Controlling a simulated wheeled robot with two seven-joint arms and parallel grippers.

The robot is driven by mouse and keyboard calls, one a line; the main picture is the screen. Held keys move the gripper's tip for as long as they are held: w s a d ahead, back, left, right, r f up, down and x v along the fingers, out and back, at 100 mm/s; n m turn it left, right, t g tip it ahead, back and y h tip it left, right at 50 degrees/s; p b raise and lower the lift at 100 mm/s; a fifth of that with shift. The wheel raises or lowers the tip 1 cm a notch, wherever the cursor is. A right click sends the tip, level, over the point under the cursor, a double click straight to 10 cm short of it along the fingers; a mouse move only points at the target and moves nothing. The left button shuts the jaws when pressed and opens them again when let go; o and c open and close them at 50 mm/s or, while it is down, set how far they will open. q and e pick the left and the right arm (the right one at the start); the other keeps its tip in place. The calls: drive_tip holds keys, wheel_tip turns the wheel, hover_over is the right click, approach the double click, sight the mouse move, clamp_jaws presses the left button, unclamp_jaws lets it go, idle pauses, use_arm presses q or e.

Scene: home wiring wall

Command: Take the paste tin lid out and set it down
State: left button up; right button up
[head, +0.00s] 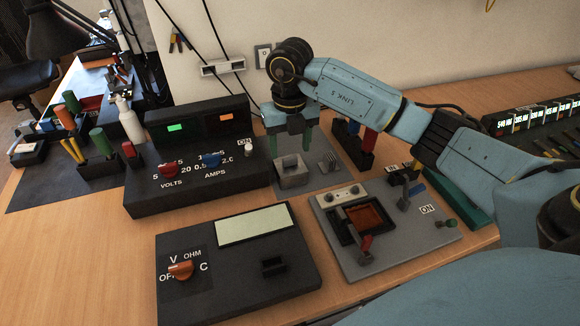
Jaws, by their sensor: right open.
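My right gripper (292,148) points down over the back of the bench, and its green fingers are apart. A small grey metal block (292,175) sits on a grey mat just below the fingers, with a gap I cannot judge. It may be the paste tin, but I cannot make out a separate lid. A small ridged grey piece (329,163) lies to its right. Nothing shows between the fingers. My left gripper is not in view.
A black power supply (197,192) stands left of the gripper. A black meter (238,292) lies in front. A grey panel (341,273) with a reddish-brown recess is front right. A dark holder with coloured handles (352,150) stands close behind right. Bare wood shows front left.

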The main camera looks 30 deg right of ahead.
sight(290, 163)
drive_tip(key=shift+f, duration=1.45)
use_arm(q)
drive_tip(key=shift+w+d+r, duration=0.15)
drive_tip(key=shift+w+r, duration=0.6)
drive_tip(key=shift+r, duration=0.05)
use_arm(e)
drive_tip(key=c, duration=1.1)
drive_tip(key=shift+r, duration=0.1)
